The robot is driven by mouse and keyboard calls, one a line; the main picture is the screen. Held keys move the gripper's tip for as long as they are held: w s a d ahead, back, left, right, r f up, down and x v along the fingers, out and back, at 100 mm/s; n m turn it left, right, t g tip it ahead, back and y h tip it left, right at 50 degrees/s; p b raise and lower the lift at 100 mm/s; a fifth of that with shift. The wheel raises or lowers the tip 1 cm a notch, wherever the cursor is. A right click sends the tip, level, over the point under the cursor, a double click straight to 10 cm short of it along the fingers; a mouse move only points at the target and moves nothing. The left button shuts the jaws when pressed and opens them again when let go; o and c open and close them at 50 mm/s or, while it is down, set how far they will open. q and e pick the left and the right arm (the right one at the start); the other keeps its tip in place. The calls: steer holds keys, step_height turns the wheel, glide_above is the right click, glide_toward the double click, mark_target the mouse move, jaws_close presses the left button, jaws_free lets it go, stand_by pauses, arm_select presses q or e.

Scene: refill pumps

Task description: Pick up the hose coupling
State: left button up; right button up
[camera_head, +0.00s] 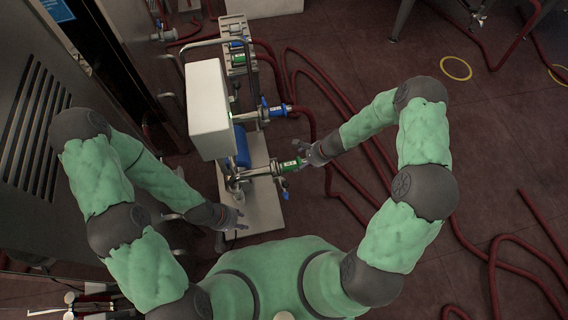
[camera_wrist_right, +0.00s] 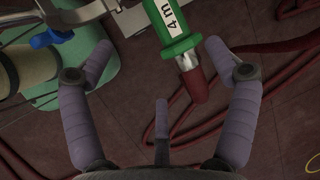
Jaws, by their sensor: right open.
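The hose coupling is a green body (camera_head: 288,164) at the end of the lower pump outlet, on the right side of the white pump unit. In the right wrist view the green coupling (camera_wrist_right: 174,25) carries a white "4 m" label and ends in a dark red hose stub (camera_wrist_right: 195,84). My right gripper (camera_head: 306,158) is open right beside the coupling; in its wrist view (camera_wrist_right: 160,62) the stub points down between the spread fingers, nearer the right one. No grip on it shows. My left gripper (camera_head: 241,219) is empty, fingers apart, left of the pump's base.
The white pump box (camera_head: 208,108) stands on a pale base plate (camera_head: 264,212). A blue-marked coupling (camera_head: 277,111) sits on the upper outlet. A rack of couplings (camera_head: 236,42) stands behind. Red hoses (camera_head: 330,95) cross the floor; a cabinet (camera_head: 40,100) is at left.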

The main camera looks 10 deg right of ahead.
mark_target(295, 166)
steer(key=b+x, duration=0.2)
steer(key=x, duration=0.2)
steer(key=shift+w+f, duration=0.1)
steer(key=shift+w, duration=0.1)
steer(key=shift+w+a+f, duration=0.15)
steer(key=shift+a+f, duration=0.1)
steer(key=shift+f, duration=0.25)
steer(key=shift+d+b+x, duration=0.1)
steer(key=shift+b+x, duration=0.55)
steer(key=shift+x, duration=0.65)
steer(key=shift+d+b+x, duration=0.15)
steer(key=shift+b+x, duration=0.45)
steer(key=shift+x, duration=0.7)
steer(key=shift+w+f, duration=0.1)
steer(key=shift+w, duration=0.05)
steer(key=c, duration=1.5)
steer(key=shift+r, duration=0.2)
